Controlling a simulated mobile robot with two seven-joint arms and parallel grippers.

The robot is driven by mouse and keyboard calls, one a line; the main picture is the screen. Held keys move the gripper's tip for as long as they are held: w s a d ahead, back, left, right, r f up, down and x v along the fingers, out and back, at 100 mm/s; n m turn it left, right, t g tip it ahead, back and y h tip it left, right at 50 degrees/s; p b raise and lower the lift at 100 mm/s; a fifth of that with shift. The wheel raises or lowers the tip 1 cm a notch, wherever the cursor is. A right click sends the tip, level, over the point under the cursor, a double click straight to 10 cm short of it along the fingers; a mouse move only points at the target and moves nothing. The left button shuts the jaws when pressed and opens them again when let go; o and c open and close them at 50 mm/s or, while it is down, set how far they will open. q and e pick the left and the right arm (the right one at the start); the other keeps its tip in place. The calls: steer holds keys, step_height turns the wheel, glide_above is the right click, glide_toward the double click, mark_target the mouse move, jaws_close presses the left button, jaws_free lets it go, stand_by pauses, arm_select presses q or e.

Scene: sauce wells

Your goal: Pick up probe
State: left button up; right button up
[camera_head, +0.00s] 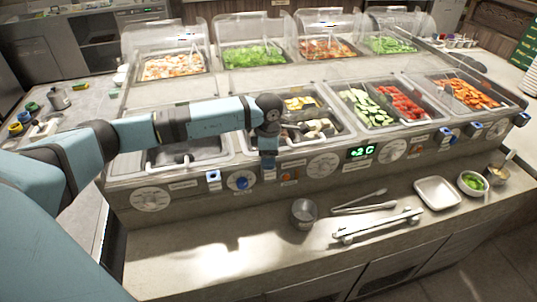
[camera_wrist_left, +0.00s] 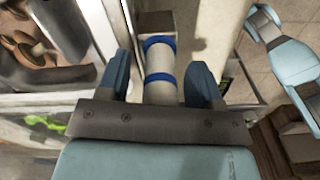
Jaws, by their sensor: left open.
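The probe (camera_wrist_left: 160,88) looks like a pale cylinder with blue bands in the left wrist view. It stands between the two blue fingers of my left gripper (camera_wrist_left: 161,66), with a visible gap on each side. The fingers are open around it and do not appear to touch it. In the head view my left gripper (camera_head: 268,160) is at the front panel of the sauce-well counter, and it hides the probe there. My right gripper is not in view.
The counter (camera_head: 330,165) has food wells, dials and several blue-banded fittings along its front. The ledge's left part is clear.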

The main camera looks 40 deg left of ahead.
arm_select(q)
steer(key=c, duration=1)
step_height(320, 180, up, 20)
steer(key=b, duration=0.3)
steer(key=shift+b, duration=0.4)
